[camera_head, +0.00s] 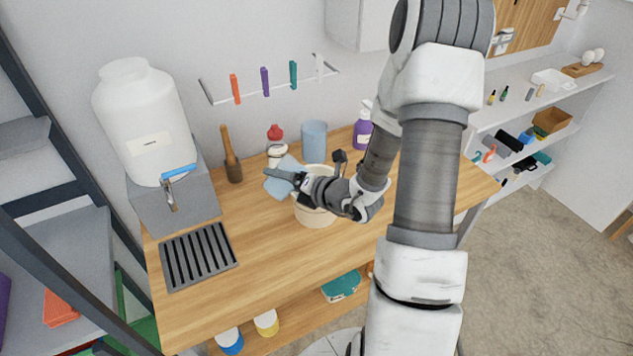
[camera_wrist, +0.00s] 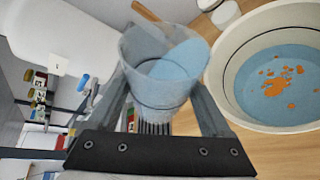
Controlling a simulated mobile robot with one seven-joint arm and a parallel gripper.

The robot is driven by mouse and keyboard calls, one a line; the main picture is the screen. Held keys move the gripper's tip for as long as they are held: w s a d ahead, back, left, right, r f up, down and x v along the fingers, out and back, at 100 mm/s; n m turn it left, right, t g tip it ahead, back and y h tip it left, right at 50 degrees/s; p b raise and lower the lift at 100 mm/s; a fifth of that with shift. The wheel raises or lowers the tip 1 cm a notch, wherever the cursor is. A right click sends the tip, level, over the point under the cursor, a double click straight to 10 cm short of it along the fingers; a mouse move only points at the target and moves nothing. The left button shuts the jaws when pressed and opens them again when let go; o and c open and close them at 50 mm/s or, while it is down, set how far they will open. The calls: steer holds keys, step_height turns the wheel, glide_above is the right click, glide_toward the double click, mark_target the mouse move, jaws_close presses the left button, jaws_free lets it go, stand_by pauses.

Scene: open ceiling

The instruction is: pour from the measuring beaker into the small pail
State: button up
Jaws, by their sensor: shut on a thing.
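My gripper (camera_head: 283,177) is shut on a translucent light-blue measuring beaker (camera_wrist: 140,52). In the wrist view the beaker sits between the two fingers, with pale blue showing inside it. It looks tilted, but the rolled view makes the angle hard to tell. The small pail (camera_wrist: 222,62) is cream with a wide round mouth, just to the right of the beaker in the wrist view. Inside it is a blue surface with several orange pieces. In the head view the pail (camera_head: 316,217) stands on the table beneath my gripper, which partly hides it. No stream is visible between them.
A blue cup (camera_head: 314,142), a red-capped bottle (camera_head: 276,148) and a purple bottle (camera_head: 363,130) stand behind on the wooden table (camera_head: 290,262). A wooden-handled tool (camera_head: 231,158), a white dispenser (camera_head: 140,112) and a dark grate (camera_head: 198,256) are left. The front of the table is clear.

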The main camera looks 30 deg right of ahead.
steer(key=shift+f+m+y, duration=0.25)
steer(key=shift+m+y, duration=0.15)
steer(key=shift+m, duration=0.1)
stand_by(0.8)
steer(key=shift+d+r+m+y+p, duration=0.15)
steer(key=shift+r+m+y+p, duration=0.3)
steer(key=shift+m+p, duration=0.3)
stand_by(0.6)
steer(key=shift+w+d+f+m+t+y, duration=0.1)
steer(key=shift+d+f+m+t+y, duration=0.15)
steer(key=shift+d, duration=0.25)
steer(key=shift+w+d+f+m+t+y, duration=0.1)
steer(key=shift+d+m, duration=0.2)
steer(key=shift+d, duration=0.15)
stand_by(0.5)
steer(key=shift+d+r+m+y+p, duration=0.25)
steer(key=shift+r+m+p, duration=0.25)
steer(key=shift+m+p, duration=0.3)
stand_by(0.5)
steer(key=shift+f, duration=0.1)
